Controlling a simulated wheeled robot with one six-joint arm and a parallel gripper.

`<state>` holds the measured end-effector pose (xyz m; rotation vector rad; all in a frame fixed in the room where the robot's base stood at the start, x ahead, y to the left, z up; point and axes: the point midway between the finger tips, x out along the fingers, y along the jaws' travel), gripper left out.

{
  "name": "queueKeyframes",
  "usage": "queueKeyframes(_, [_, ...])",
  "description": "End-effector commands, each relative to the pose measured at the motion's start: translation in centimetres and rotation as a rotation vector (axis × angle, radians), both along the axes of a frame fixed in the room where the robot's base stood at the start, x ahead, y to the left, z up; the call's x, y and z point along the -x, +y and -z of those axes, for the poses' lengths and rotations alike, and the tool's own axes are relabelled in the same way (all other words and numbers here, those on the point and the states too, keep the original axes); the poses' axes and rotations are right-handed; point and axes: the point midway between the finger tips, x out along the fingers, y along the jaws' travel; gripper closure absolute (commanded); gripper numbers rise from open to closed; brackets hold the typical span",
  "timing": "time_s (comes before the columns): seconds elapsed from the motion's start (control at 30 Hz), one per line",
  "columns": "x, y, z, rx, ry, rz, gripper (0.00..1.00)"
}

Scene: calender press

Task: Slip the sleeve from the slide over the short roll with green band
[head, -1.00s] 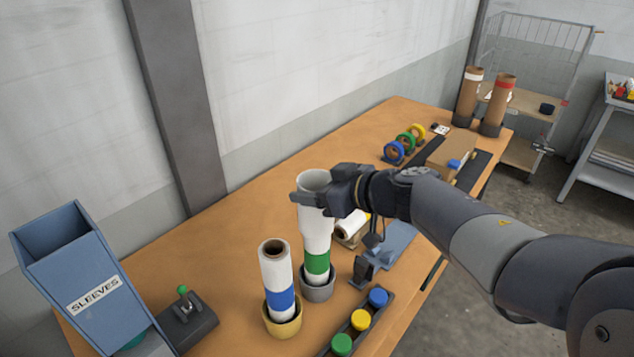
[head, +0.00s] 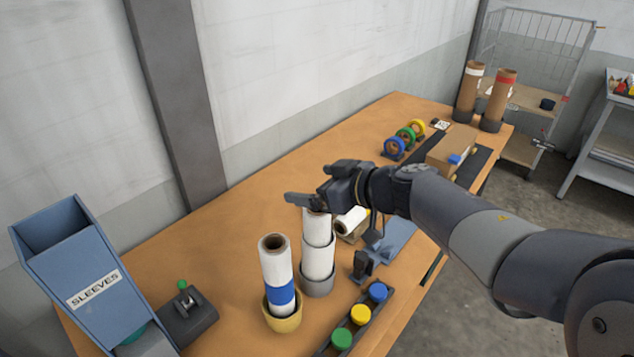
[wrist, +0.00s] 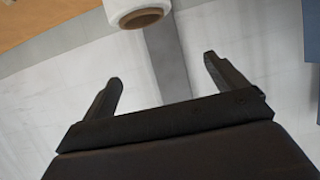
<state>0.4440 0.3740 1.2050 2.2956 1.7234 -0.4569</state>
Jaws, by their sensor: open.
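The short roll (head: 317,224) stands upright in a grey cup (head: 317,287) on the bench. The white sleeve (head: 318,262) is around it, with its rim below the top of the roll and its lower end at the cup. The green band is hidden. My gripper (head: 307,185) is open and empty, just above the roll and apart from the sleeve. The wrist view shows the open fingers (wrist: 163,73) and a white roll end with a brown core (wrist: 138,12); I cannot tell which roll. The slide (head: 75,280), marked SLEEVES, stands at lower left.
A blue-banded roll (head: 277,270) stands in a yellow cup (head: 283,316) close by on the left. A green-knobbed lever (head: 186,310) is beside the slide. A tray with coloured caps (head: 360,314) lies in front. The bench behind the rolls is clear.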

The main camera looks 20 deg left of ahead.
Motion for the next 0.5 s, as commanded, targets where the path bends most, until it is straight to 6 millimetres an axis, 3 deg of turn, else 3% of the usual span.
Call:
queueKeyframes(0.17, [0.2,-0.7,-0.4,0.0,-0.002,0.001,0.08])
queueKeyframes(0.5, [1.8,-6.5,-2.9,-0.001,-0.003,0.004,0.08])
